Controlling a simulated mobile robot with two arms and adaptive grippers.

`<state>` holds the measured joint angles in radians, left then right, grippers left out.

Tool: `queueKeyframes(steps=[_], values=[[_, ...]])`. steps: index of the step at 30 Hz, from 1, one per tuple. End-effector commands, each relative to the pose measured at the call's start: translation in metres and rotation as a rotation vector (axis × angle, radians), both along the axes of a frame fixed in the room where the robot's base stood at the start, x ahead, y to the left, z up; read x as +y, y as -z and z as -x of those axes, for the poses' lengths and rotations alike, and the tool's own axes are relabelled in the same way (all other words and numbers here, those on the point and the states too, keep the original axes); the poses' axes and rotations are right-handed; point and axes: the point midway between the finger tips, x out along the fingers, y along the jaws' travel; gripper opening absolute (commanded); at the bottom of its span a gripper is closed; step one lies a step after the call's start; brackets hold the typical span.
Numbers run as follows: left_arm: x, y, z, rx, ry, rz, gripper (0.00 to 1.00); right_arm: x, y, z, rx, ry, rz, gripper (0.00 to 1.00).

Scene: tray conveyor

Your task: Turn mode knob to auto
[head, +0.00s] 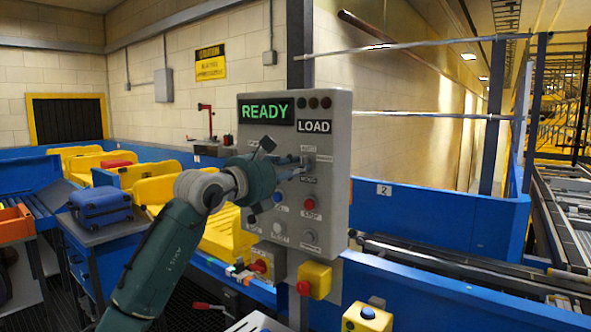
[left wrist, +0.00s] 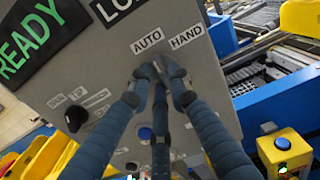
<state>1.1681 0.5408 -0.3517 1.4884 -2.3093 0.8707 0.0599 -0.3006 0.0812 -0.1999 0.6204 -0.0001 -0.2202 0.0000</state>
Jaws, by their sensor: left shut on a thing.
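The grey control panel (head: 335,110) shows a green READY display (head: 265,110) and a LOAD label (head: 314,126). My left gripper (head: 302,171) is at the panel face, just above the MODE label (head: 309,181). In the left wrist view, my left gripper's fingers (left wrist: 160,72) close together on the mode knob, below the AUTO label (left wrist: 146,41) and the HAND label (left wrist: 186,36). The fingers mostly hide the knob, so I cannot tell which way it points. My right gripper is not in view.
Below on the panel are a blue button (head: 279,198), a red stop button (head: 309,204) and a grey button (head: 309,237). A yellow box (head: 315,278) with a red button hangs beneath. A blue suitcase (head: 101,208) lies at the left. Conveyor rollers (head: 440,258) run at the right.

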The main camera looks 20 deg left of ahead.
Motion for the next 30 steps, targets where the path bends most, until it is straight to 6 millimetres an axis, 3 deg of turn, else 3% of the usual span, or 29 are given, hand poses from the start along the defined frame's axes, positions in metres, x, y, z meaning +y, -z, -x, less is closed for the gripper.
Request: queueKeyframes(steps=[5,6,8,20,30], values=[[0.000,0.001,0.000,0.004,0.001,0.002,0.00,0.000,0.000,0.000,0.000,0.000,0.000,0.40],[0.000,0.001,0.000,0.004,0.001,0.002,0.26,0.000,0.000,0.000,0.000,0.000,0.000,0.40],[0.000,0.001,0.000,0.003,0.001,0.002,0.38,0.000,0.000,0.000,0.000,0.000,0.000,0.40],[0.002,0.000,0.006,-0.001,0.000,0.001,0.38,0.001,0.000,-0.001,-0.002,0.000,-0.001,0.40],[0.026,0.002,0.067,0.001,-0.002,-0.003,0.38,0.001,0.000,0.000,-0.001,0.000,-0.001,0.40]])
